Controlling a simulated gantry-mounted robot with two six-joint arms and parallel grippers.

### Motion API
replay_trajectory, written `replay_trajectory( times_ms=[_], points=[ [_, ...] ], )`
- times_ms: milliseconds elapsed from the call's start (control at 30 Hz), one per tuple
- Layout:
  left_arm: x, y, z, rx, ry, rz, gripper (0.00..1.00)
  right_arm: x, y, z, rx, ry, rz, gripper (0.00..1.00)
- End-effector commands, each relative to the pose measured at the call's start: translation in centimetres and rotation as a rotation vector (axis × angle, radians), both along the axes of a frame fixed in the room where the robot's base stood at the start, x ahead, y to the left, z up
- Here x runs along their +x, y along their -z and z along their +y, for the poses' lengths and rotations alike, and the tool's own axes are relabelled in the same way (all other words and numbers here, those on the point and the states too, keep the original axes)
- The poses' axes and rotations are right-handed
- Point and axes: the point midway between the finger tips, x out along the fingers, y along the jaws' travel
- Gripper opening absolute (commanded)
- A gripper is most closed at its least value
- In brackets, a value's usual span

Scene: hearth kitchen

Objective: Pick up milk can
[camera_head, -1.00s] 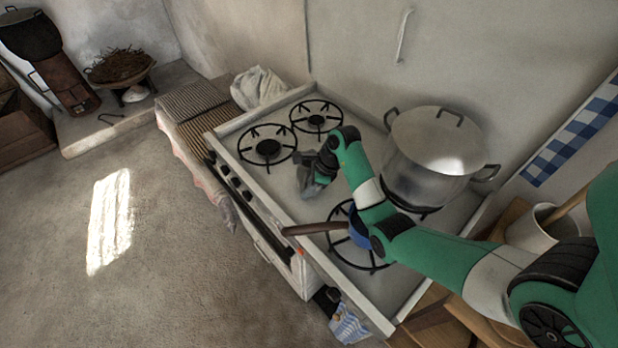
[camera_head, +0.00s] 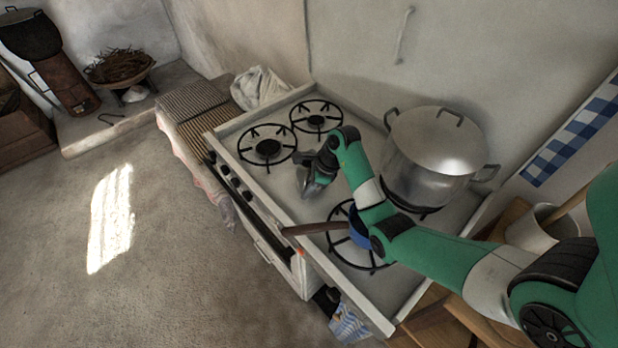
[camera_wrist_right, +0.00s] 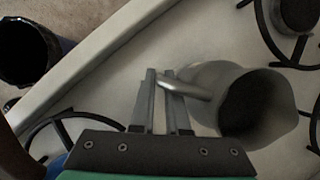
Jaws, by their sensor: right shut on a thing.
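The milk can is a grey metal jug (camera_wrist_right: 238,100) with a wide dark mouth and a side handle (camera_wrist_right: 188,86). In the wrist view my right gripper (camera_wrist_right: 163,84) has its two fingers close together on that handle, with the can body to the right of them. In the head view my right gripper (camera_head: 318,178) is over the middle of the stove top, between the burners and the big pot. The can is mostly hidden there by the gripper and wrist. I cannot tell whether its base touches the stove. My left gripper is not in view.
A large lidded pot (camera_head: 430,165) stands right of my right arm. A blue pan with a brown handle (camera_head: 313,228) sits on the front burner, under my arm. Two bare burners (camera_head: 267,150) lie to the left. The stove has a raised rim (camera_head: 235,165).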

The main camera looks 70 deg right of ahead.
Motion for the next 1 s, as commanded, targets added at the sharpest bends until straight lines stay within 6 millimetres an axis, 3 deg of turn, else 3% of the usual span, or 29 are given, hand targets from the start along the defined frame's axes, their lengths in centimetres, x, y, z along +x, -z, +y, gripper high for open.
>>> replay_trajectory(
  times_ms=[567, 1000],
  points=[
    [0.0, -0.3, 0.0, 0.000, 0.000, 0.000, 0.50, 0.1, -0.6, 0.0, -0.001, 0.000, -0.003, 0.00],
    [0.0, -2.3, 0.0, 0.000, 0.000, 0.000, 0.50, -0.6, -4.8, 0.8, -0.002, -0.001, -0.004, 0.00]
  ],
)
